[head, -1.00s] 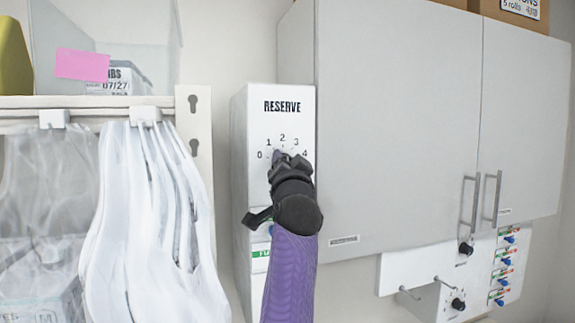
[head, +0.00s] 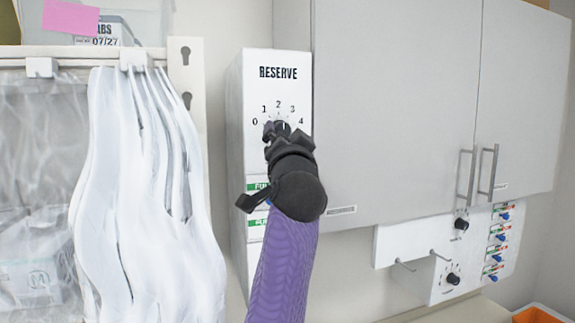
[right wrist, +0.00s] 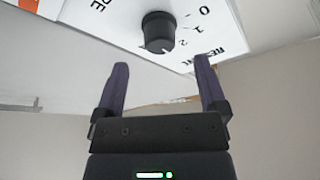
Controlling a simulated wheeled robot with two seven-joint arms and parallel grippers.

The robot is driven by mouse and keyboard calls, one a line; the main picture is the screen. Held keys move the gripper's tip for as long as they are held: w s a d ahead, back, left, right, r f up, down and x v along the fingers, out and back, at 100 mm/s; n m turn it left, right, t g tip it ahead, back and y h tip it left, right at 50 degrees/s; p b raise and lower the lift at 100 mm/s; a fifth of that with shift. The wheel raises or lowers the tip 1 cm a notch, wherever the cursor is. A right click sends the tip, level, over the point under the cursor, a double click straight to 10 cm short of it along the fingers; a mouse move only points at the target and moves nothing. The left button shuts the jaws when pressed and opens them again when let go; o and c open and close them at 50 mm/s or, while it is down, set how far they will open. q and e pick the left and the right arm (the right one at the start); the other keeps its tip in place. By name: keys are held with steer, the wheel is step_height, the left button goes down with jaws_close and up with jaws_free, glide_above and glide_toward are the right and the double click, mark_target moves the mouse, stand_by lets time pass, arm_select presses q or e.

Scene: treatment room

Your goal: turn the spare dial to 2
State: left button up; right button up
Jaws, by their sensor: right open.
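The white box marked RESERVE (head: 262,90) hangs on the wall, with a dial scale from 0 to 4. Its black dial knob (head: 276,129) is partly hidden behind my right gripper (head: 284,138) in the head view. In the right wrist view the round knob (right wrist: 158,32) shows beyond the fingertips, with 0, 1 and 2 beside it. My right gripper (right wrist: 160,62) is open there, its purple fingers spread and empty, apart from the knob. I cannot read the knob's setting for sure. No label reading "spare" shows. My left gripper is out of view.
A grey wall cabinet (head: 400,110) with two handles stands directly right of the box. White hanging bags (head: 145,190) are on the left. A smaller unit with black knobs (head: 453,278) and colored fittings sits below the cabinet. An orange bin (head: 538,315) is at bottom right.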

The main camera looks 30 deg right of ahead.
arm_select(q)
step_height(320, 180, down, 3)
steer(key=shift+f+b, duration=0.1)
steer(key=shift+b, duration=0.85)
arm_select(e)
steer(key=v, duration=0.5)
steer(key=shift+s+f, duration=0.1)
